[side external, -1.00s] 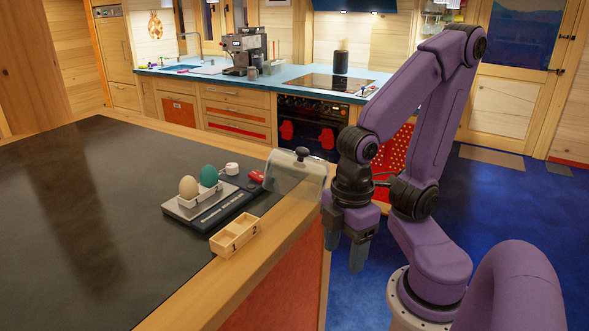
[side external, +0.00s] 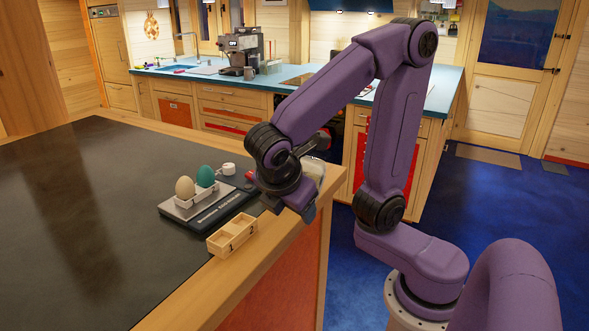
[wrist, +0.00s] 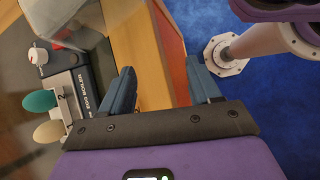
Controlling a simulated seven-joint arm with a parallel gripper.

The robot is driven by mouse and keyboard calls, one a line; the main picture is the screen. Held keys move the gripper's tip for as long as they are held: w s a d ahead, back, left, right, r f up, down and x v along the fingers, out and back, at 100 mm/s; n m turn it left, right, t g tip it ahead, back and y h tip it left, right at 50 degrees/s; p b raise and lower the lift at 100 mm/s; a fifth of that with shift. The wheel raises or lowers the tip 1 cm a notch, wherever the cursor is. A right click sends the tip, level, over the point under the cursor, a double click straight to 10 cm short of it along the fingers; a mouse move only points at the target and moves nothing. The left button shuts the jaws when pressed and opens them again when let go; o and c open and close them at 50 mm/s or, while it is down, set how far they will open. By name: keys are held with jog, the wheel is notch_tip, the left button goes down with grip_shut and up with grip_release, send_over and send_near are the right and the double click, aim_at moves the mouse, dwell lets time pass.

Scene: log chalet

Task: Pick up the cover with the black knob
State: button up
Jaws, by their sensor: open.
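The clear cover stands at the counter's right edge, mostly hidden behind my wrist in the side view; only a pale strip of the cover (side external: 316,168) shows. Its black knob cannot be made out there now. In the wrist view, a see-through cover (wrist: 92,22) shows at the upper left, blurred against the counter. My gripper (side external: 291,206) is above the counter's edge, in front of the cover. In the wrist view, my gripper (wrist: 163,90) is open, with nothing between its fingers, and the cover lies to their upper left.
The egg boiler (side external: 222,208) holds a beige egg (side external: 185,187) and a teal egg (side external: 206,176). A wooden box (side external: 232,237) marked 1 and 2 sits near the counter edge. The dark counter (side external: 80,210) is clear at left.

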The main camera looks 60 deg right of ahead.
jog(key=w+a+r+n+h, duration=0.1)
jog(key=w+a+r+h, duration=0.15)
jog(key=r, duration=0.25)
jog(key=w+a+r+h, duration=0.1)
jog(key=w+r+h, duration=0.1)
jog(key=r+h, duration=0.3)
jog(key=shift+t+y, duration=0.3)
jog(key=shift+y, duration=0.05)
jog(key=shift+s+r+x, duration=0.1)
jog(key=shift+x, duration=2.75)
jog(key=shift+s+r+x, duration=0.1)
jog(key=shift+x, duration=2.7)
jog(key=shift+s+r+x, duration=0.1)
jog(key=shift+s+x, duration=0.05)
jog(key=shift+x, duration=2.7)
jog(key=shift+d, duration=0.15)
grip_shut()
